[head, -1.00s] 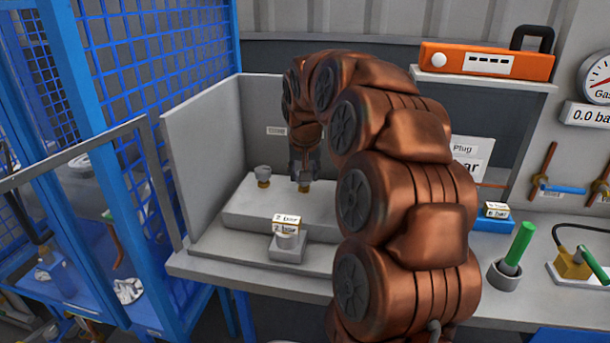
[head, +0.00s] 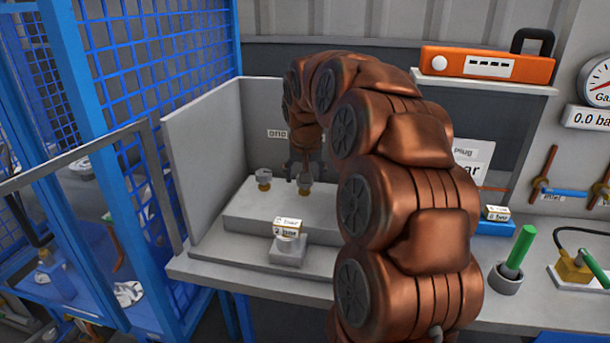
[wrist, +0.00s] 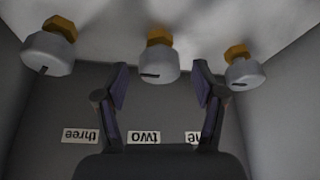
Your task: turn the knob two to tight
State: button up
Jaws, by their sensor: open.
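Knob two (wrist: 158,62) is the middle of three pale round knobs with brass-coloured hexagonal necks in the wrist view. A dark slot mark shows on its face. It also shows in the head view (head: 305,186), on the grey block. My gripper (wrist: 161,68) is open, one finger on each side of knob two, with visible gaps to it in the wrist view. The gripper also shows above that knob in the head view (head: 304,172). The "two" label (wrist: 144,138) appears upside down on the back wall.
Knob three (wrist: 48,52) and knob one (wrist: 245,72) flank knob two closely. Knob one also shows in the head view (head: 263,178). A side panel (head: 203,150) stands left of the block. A small box marked 2 bar (head: 287,228) sits in front. My arm hides the right side.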

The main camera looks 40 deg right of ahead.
jog(key=v, duration=1.1)
jog(key=shift+r, duration=0.25)
jog(key=s+a+f+n+g+y, duration=0.1)
jog(key=s+a+f+n, duration=0.1)
jog(key=s+a+f, duration=0.5)
jog(key=s+a+f+n+g+y, duration=0.1)
jog(key=s+a+f+n+g, duration=0.15)
jog(key=s+a, duration=0.4)
jog(key=s+a+f+n+g, duration=0.1)
jog(key=s+a+f, duration=0.45)
jog(key=s, duration=0.45)
jog(key=s+a+f+n+g, duration=0.15)
jog(key=s+a+f, duration=0.25)
jog(key=s+f, duration=0.4)
notch_tip(320, 180, up, 14)
jog(key=p, duration=1.2)
jog(key=shift+r+y, duration=0.2)
jog(key=shift+y, duration=0.1)
